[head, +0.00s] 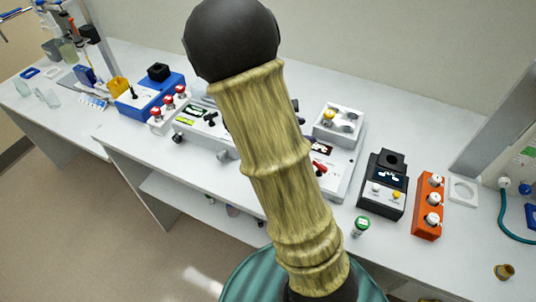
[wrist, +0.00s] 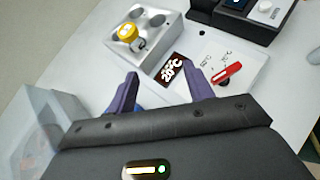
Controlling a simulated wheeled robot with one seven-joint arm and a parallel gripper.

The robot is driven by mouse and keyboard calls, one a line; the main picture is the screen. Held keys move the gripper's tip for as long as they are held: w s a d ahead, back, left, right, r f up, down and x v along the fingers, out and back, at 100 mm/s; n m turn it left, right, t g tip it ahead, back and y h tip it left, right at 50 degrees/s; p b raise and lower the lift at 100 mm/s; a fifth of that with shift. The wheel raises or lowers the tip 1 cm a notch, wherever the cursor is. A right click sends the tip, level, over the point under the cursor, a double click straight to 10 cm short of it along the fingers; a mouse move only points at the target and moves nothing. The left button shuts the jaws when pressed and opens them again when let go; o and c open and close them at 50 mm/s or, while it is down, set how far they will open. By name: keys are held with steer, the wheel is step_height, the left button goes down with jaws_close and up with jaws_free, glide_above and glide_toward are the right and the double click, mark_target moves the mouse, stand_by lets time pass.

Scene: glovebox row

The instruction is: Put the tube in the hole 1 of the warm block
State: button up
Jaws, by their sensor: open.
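A tube with a yellow cap (head: 328,116) stands in one hole of a pale grey block (head: 351,113) behind my arm; other holes in the block look empty. In the wrist view the yellow cap (wrist: 127,32) and the block (wrist: 155,18) are at the top. I cannot tell whether this is the warm block; no hole number is readable. My gripper (wrist: 160,78) is open and empty, apart from the tube. My arm hides it in the head view.
A blue rack (head: 150,97) and red-capped tubes (head: 168,103) are left. A small brown cup (head: 504,272) is near the right edge.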

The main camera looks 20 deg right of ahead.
steer(key=s+a+m+t+y, duration=0.1)
steer(key=s+a+m+y, duration=0.3)
steer(key=a+m, duration=0.4)
steer(key=s+a+m+t+y, duration=0.1)
steer(key=s+a+m+y, duration=0.3)
steer(key=a+m+y, duration=0.3)
steer(key=shift+s+a+m, duration=0.15)
steer(key=shift+a+m, duration=0.65)
steer(key=shift+a, duration=0.05)
